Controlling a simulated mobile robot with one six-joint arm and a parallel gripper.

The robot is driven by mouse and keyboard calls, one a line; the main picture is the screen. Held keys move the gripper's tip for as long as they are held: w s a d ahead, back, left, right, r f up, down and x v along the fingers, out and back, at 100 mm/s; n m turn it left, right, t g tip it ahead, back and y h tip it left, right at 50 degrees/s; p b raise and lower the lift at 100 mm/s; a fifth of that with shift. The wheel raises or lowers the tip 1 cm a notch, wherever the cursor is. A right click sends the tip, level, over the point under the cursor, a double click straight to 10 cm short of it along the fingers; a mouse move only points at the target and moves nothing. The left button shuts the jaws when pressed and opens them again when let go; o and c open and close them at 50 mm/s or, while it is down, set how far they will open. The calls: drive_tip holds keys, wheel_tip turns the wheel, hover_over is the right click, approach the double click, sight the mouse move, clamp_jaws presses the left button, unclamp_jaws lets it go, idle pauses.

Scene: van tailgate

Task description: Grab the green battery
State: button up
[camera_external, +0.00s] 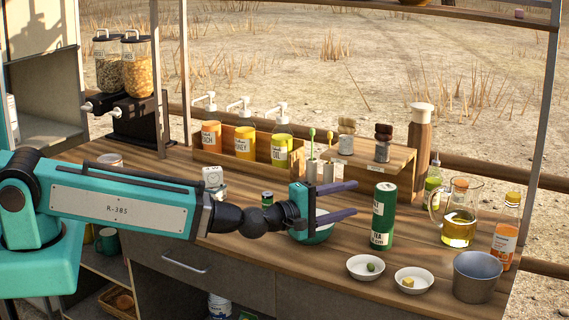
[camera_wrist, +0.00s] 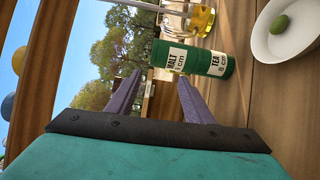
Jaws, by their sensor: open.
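A small short green cylinder with a dark top (camera_external: 267,199), possibly the green battery, stands on the wooden counter behind my wrist in the external view; it is too small to be sure. A much larger green cylinder with white labels (camera_external: 382,216) stands upright to the right of my gripper; it also shows in the wrist view (camera_wrist: 212,63), with "TEA" on one label. My gripper (camera_external: 356,198) is open and empty, its purple fingers pointing right toward the larger cylinder, apart from it. The fingers also show in the wrist view (camera_wrist: 160,82), with the cylinder beyond them.
Two white bowls (camera_external: 366,267) (camera_external: 413,280) and a grey metal cup (camera_external: 477,276) stand at the front right. Wooden racks of jars (camera_external: 240,164) line the back.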

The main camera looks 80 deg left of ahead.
drive_tip(key=s+a+f+n+g+y+p, duration=0.1)
drive_tip(key=s+a+n+y+p, duration=0.25)
drive_tip(key=a+n, duration=0.7)
drive_tip(key=n+g+y+p, duration=0.2)
drive_tip(key=n+g+y, duration=0.1)
drive_tip(key=n+y, duration=0.3)
hover_over(264, 196)
drive_tip(key=w+d, duration=0.4)
drive_tip(key=f+n+h, duration=0.1)
drive_tip(key=s+f+n, duration=0.1)
drive_tip(key=f, duration=0.1)
drive_tip(key=s+a+f+n+p, duration=0.1)
drive_tip(key=s+f+n, duration=0.1)
drive_tip(key=s+a+f+n+p, duration=0.1)
drive_tip(key=f+n, duration=0.1)
drive_tip(key=shift+s+a+h, duration=0.15)
drive_tip(key=shift+s+h, duration=0.1)
drive_tip(key=shift+s, duration=0.15)
drive_tip(key=shift+s+f+n, duration=0.45)
drive_tip(key=shift+f, duration=0.15)
drive_tip(key=shift+w+a+f+b, duration=0.1)
drive_tip(key=shift+w+a+b, duration=0.1)
drive_tip(key=shift+b, duration=0.1)
drive_tip(key=shift+w+a+b, duration=0.25)
drive_tip(key=shift+b, duration=0.3)
drive_tip(key=shift+w+a+b, duration=0.4)
drive_tip(key=shift+b, duration=0.25)
drive_tip(key=shift+w, duration=0.1)
